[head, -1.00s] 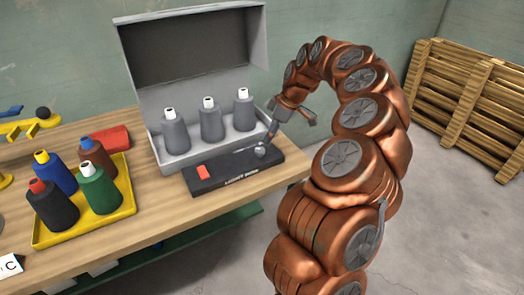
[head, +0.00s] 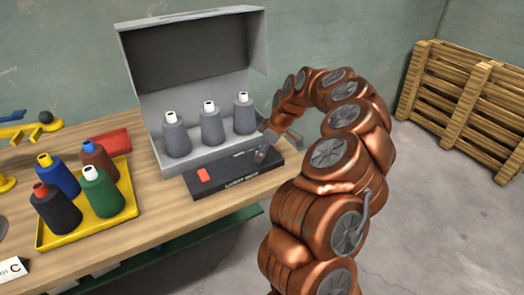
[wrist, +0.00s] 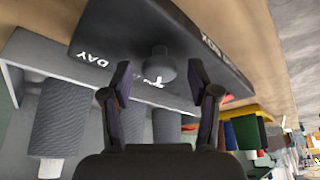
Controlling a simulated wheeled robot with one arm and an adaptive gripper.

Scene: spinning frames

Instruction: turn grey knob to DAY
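The grey knob (wrist: 160,66) stands on the dark control panel of the light box, between and just beyond my fingertips in the wrist view. I see no clear contact. The word DAY (wrist: 91,58) is printed left of the knob in that view, and another white label, partly hidden, lies just below the knob. My gripper (wrist: 168,80) is open, with a finger on each side. In the head view my gripper (head: 279,148) is over the right end of the panel (head: 222,184), and the knob is hard to make out there. The knob's pointer direction cannot be told.
The grey light box (head: 190,15) stands open behind the panel with three grey bottles (head: 211,125) inside. A red switch (head: 204,175) is on the panel's left. A yellow tray (head: 130,205) with several coloured bottles is left. Wooden pallets (head: 470,105) lean at the right wall.

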